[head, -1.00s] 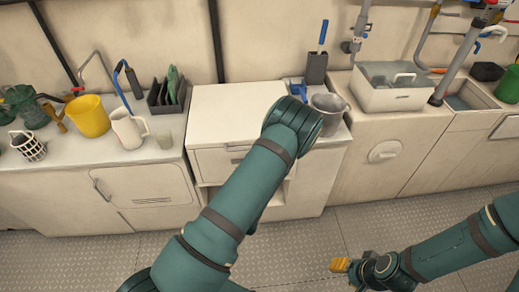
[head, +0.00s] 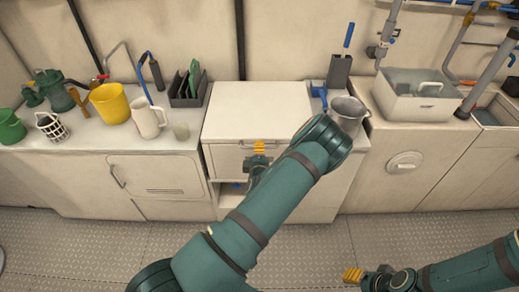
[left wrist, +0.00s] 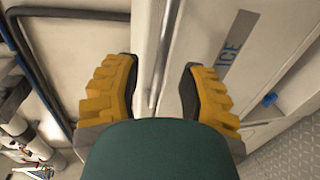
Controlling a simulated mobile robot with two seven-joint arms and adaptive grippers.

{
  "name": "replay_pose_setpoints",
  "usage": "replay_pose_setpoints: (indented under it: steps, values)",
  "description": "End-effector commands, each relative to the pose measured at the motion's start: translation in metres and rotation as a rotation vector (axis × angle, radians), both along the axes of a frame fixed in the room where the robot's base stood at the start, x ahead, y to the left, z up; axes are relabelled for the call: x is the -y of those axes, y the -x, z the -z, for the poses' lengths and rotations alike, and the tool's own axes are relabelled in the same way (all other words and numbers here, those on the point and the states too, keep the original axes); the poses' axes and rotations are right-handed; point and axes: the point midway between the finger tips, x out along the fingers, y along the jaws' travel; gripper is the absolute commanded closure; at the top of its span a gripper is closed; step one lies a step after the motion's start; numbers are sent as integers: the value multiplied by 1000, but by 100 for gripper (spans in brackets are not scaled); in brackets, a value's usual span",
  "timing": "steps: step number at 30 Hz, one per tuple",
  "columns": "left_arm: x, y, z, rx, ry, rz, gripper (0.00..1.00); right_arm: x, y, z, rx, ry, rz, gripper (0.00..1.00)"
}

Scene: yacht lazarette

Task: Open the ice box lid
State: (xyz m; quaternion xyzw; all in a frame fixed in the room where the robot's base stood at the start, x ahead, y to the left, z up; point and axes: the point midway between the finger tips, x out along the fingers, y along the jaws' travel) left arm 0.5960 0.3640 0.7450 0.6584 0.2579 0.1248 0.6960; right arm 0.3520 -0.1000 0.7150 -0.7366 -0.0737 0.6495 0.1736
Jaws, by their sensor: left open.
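The ice box (head: 222,165) is a cream cabinet in the middle of the counter. Its flat lid (head: 258,108) lies shut on top. A thin bar handle (head: 243,146) runs across the upper front. My left gripper (head: 260,147) is in front of this handle, its yellow fingers open. In the left wrist view the open fingers (left wrist: 160,85) stand either side of the handle's line, with the metal bar (left wrist: 152,95) between them; contact cannot be told. An "ICE" label (left wrist: 232,47) shows beside it. My right gripper (head: 352,275) is low over the floor, its finger gap unclear.
A grey metal jug (head: 349,112) and a dark holder with a blue-handled tool (head: 340,70) stand right of the lid. A dark rack (head: 186,96), white jug (head: 146,118) and yellow bucket (head: 110,103) stand left. The lid top is bare. Open floor (head: 100,240) lies in front.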

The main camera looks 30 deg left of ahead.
Motion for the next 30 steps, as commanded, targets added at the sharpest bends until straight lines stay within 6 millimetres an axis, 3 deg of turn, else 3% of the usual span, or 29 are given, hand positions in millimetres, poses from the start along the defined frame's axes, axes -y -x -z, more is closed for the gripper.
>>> replay_pose_setpoints:
  steps: [6,17,18,21,30]
  values:
    - [-12,-19,5,1,0,1,59,0,-1,5,3,0,1,53]
    - [-14,-23,6,-1,1,0,59,0,-1,5,3,0,1,53]
    - [-14,-23,5,-1,1,0,63,0,-1,5,3,0,1,53]
    - [-14,-23,5,-1,1,0,98,0,-1,5,3,0,1,53]
    - [-14,-23,4,-2,2,0,100,0,-1,4,3,0,1,53]
